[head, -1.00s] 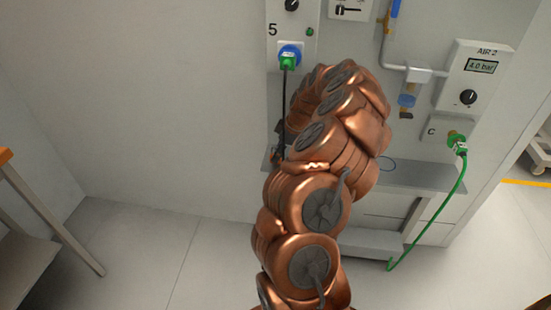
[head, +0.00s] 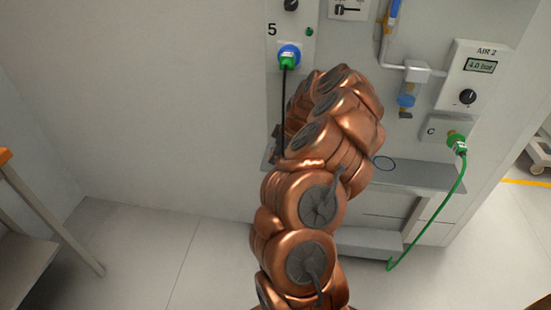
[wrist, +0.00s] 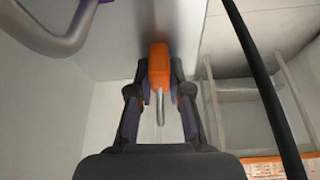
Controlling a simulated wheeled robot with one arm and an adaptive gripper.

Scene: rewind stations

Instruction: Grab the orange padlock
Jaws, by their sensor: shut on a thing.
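The orange padlock (wrist: 159,62) shows in the wrist view, with its metal shackle (wrist: 160,105) pointing back toward my gripper's palm. My gripper (wrist: 160,72) is shut on its orange body, one finger on each side. The padlock is beside a pale flat surface in that view. In the head view my copper arm hides the padlock, and only a dark edge of my gripper (head: 277,140) shows left of the arm, by the grey shelf.
A black cable (wrist: 262,80) runs down close on the right in the wrist view, and a grey curved bar (wrist: 60,40) is at upper left.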

